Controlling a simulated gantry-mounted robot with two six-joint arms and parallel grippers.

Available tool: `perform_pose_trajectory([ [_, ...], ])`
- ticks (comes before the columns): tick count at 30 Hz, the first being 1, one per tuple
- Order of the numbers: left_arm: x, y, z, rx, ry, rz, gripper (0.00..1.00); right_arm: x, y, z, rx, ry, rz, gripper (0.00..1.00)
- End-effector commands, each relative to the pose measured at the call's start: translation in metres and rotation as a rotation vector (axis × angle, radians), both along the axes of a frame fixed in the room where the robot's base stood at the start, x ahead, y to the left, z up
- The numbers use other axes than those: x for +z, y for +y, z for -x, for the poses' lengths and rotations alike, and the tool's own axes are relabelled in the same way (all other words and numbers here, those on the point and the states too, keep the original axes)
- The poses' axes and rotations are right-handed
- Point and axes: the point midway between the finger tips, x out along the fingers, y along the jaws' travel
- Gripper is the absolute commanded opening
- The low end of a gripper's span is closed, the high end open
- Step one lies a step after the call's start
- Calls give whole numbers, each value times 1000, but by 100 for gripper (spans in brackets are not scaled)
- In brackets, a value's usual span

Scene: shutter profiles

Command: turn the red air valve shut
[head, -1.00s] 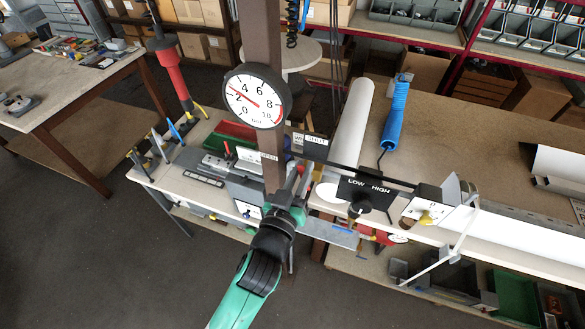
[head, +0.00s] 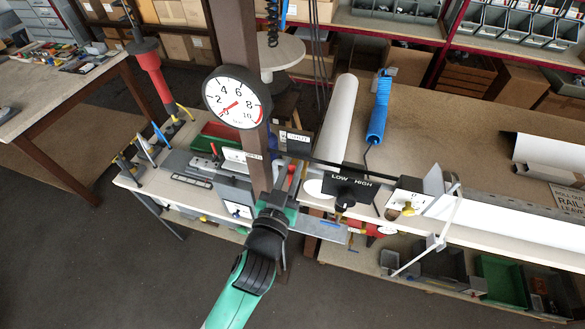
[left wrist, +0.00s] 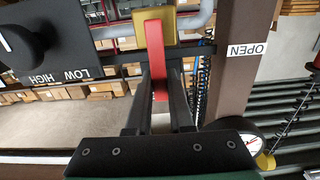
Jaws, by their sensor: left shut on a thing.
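The red valve lever (left wrist: 157,60) stands upright in the left wrist view, in front of its brass body (left wrist: 153,22). My left gripper (left wrist: 160,95) is shut on the lever, one dark finger on each side. In the head view the gripper (head: 285,192) is at the brown post, with the red lever (head: 292,174) just above it, below the SHUT label (head: 297,138). The OPEN label (left wrist: 247,50) is on the post, right of the lever in the left wrist view. The pressure gauge (head: 237,97) on the post has its needle near 0. My right gripper is not in view.
The brown post (head: 246,40) rises beside the valve. A black LOW/HIGH switch box (head: 350,187) is to the right. A blue tool (head: 379,110) and a white roll (head: 340,115) are behind it. A red-handled tool (head: 150,72) hangs at left.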

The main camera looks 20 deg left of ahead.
Motion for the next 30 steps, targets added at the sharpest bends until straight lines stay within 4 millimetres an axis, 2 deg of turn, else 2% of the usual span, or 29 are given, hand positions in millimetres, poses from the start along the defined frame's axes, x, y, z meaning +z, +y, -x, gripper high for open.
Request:
perform_pose_trajectory([
  [1, 1, -1, 0, -1, -2, -2, 25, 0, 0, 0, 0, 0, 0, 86],
  [5, 0, 0, 0, -1, -1, -1, 49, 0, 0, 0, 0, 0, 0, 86],
  [13, 0, 0, 0, 0, 0, 0, 50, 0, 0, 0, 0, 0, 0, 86],
  [17, -1, -2, 8, -2, -1, 0, 50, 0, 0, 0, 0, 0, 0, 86],
  [20, -1, -4, 25, -3, -1, 0, 50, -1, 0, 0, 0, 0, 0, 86],
  [27, -2, -11, 82, -4, -1, -1, 50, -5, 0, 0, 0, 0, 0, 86],
  [30, -2, -13, 100, -4, 0, -2, 50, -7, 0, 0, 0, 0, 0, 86],
])
